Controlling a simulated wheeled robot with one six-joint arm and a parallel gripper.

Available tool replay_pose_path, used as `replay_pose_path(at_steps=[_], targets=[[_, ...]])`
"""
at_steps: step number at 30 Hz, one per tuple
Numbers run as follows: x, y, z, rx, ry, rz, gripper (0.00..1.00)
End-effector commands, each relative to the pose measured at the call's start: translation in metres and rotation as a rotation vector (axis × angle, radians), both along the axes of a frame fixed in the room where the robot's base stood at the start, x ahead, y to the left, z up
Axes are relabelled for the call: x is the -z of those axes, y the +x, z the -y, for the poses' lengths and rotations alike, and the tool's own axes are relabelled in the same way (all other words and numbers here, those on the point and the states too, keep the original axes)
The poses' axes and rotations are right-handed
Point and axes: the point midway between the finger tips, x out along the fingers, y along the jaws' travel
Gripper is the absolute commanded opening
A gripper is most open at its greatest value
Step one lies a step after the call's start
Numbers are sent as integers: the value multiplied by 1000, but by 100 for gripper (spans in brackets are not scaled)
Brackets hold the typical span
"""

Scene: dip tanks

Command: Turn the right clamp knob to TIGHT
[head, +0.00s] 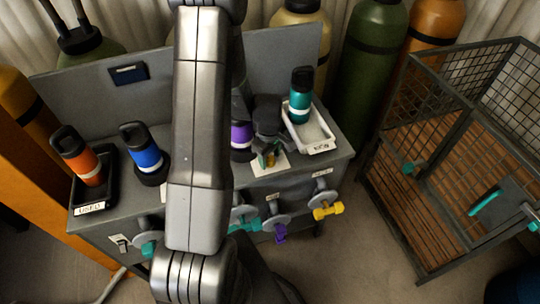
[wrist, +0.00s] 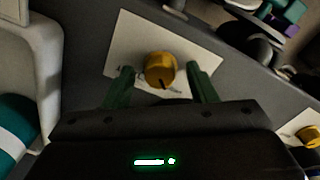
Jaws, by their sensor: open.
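The right clamp knob (wrist: 160,67) is a round yellow-orange knob with a dark pointer line at its lower edge in the wrist view. It sits on a white label plate (wrist: 135,40), whose lettering I cannot read. My gripper (wrist: 163,80) is open, with one green finger on each side of the knob and a gap visible on both sides. In the head view my gripper (head: 268,150) is over the same white plate (head: 282,166) at the bench's front, and mostly hides the knob. A second yellow knob (wrist: 309,136) is partly visible at the wrist view's right edge.
A white tray (head: 325,139) with a teal bottle (head: 301,90) stands just right of my gripper. A purple bottle (head: 241,138) is close on its left. Blue (head: 146,156) and orange (head: 85,163) bottles stand further left. Valve handles (head: 328,211) stick out below the bench front.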

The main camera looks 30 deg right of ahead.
Motion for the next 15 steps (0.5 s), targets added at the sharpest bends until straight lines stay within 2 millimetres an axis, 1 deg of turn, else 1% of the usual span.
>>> replay_pose_path(at_steps=[9, 14, 15], targets=[[2, 0, 0, 0, -1, 0, 52], [2, 0, 0, 0, -1, 0, 21], [2, 0, 0, 0, -1, 0, 13]])
